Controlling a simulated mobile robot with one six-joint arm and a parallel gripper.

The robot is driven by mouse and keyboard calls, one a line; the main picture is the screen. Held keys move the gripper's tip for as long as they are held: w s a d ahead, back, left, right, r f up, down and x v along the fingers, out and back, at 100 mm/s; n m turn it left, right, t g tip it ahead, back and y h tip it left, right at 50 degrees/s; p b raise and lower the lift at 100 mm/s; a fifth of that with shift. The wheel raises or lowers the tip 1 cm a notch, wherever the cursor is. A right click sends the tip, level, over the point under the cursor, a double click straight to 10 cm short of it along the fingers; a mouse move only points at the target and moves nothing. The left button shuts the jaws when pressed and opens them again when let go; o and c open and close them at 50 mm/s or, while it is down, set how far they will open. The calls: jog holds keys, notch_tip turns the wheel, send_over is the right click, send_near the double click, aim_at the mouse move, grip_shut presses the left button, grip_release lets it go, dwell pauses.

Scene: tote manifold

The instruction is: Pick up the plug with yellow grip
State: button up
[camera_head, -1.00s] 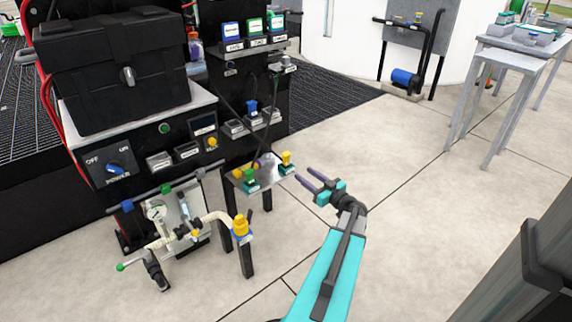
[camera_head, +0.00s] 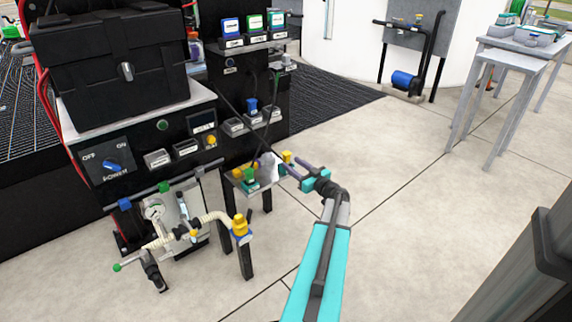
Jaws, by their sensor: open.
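A plug with a yellow grip (camera_head: 287,156) stands near the right end of a small grey stand (camera_head: 262,187). A second yellow piece (camera_head: 237,173) shows at the stand's left side, beside a green one (camera_head: 250,176). My gripper (camera_head: 291,165) is open, with its fingertips at the stand's right edge, close to the right yellow grip. The fingers and teal gripper body hide the lower part of that plug. I cannot tell whether the fingers are around the grip or just short of it. Nothing shows held in the jaws.
A pale rounded piece (camera_head: 267,167) stands mid-stand, with a dark cable rising behind it. The black control panel (camera_head: 108,166) is behind and left. A pipe assembly with a yellow cap (camera_head: 240,225) stands front left. The floor (camera_head: 420,190) to the right is open.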

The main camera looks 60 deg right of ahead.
aim_at(288, 161)
jog(key=shift+w+d+f+b, duration=0.1)
jog(key=shift+w+d+b, duration=0.05)
jog(key=shift+w+b, duration=0.2)
jog(key=shift+w+d+f+b, duration=0.1)
jog(key=shift+w+b, duration=0.15)
jog(key=shift+w, duration=0.15)
jog(key=shift+b+x, duration=0.85)
jog(key=shift+x, duration=1)
jog(key=shift+r, duration=0.1)
jog(key=shift+c, duration=0.4)
grip_shut()
